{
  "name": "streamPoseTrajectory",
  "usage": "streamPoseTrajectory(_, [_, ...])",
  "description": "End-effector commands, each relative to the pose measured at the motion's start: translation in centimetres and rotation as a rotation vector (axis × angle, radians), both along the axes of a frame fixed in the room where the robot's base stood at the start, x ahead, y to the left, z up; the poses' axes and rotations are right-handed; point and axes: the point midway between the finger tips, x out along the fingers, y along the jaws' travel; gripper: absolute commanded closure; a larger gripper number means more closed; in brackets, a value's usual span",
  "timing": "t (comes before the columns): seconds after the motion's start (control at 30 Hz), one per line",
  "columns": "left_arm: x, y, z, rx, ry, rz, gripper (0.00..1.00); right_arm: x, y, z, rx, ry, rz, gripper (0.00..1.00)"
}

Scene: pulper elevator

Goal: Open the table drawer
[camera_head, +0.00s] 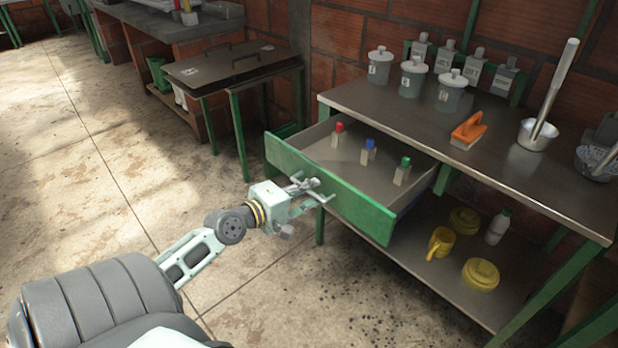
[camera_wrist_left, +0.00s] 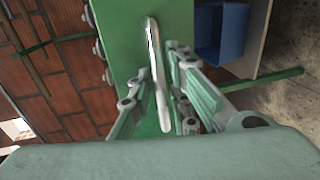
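The table drawer (camera_head: 330,195) has a green front and stands pulled well out from under the metal-topped table (camera_head: 490,150). Three small blocks with red (camera_head: 338,132), blue (camera_head: 368,151) and green (camera_head: 403,170) tops stand inside it. My left gripper (camera_head: 312,190) is at the outer face of the drawer front. In the left wrist view, the metal bar handle (camera_wrist_left: 156,70) runs between its two fingers (camera_wrist_left: 155,95), which are spread apart with a gap around the bar. Whether a finger touches the bar is not clear. My right gripper is not in view.
On the tabletop are lidded pots (camera_head: 412,78), an orange brush (camera_head: 468,131) and a metal pot with a long handle (camera_head: 538,134). Yellow items (camera_head: 481,274) and a white bottle (camera_head: 497,227) stand on the lower shelf. The floor left of the drawer is clear.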

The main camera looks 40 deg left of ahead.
Motion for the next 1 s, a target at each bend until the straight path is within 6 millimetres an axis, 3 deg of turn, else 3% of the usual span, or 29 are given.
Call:
streamPoseTrajectory(0.37, [-0.6, 0.1, 0.0, 0.0, 0.001, 0.001, 0.83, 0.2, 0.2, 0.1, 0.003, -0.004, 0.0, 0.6])
streamPoseTrajectory(1.0, [-8.7, 0.7, 1.6, -0.002, 0.003, 0.001, 0.83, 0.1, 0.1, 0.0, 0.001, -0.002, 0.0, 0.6])
